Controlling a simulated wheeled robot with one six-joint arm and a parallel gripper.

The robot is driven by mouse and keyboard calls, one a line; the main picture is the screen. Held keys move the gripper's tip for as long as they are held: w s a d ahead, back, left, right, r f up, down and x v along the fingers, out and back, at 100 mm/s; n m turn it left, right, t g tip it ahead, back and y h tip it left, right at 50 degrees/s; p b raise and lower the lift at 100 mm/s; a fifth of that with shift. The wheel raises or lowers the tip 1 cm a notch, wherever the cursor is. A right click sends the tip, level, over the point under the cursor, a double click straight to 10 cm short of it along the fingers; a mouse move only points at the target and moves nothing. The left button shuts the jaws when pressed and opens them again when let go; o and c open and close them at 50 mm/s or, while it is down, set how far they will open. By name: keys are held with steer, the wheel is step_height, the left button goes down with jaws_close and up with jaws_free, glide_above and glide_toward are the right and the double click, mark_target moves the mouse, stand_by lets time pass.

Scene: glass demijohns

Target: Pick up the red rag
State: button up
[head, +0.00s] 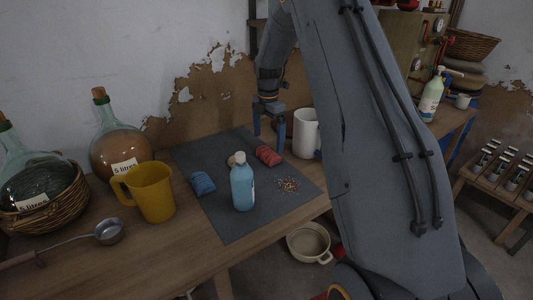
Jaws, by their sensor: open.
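The red rag (269,156) lies as a small folded bundle on the dark grey mat (245,225), towards its back right part. My gripper (269,140) points down just behind and above the rag, with its two fingers apart. The far finger tips come close to the rag in the picture; I cannot tell whether they touch it. Nothing shows between the fingers.
On the mat are a blue rag (202,184), a blue bottle (242,186) and a scatter of small bits (288,184). A yellow jug (151,192), demijohns (118,150) and a ladle (108,232) stand left. A white pitcher (306,134) is close right of my gripper.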

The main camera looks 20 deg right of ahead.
mark_target(269, 151)
step_height(269, 151, down, 2)
steer(key=shift+s+d+f+p, duration=0.15)
steer(key=shift+f+p, duration=0.1)
steer(key=shift+p, duration=0.3)
steer(key=shift+f+p, duration=1.05)
steer(key=shift+f, duration=1.05)
steer(key=shift+c, duration=0.4)
steer(key=c, duration=1)
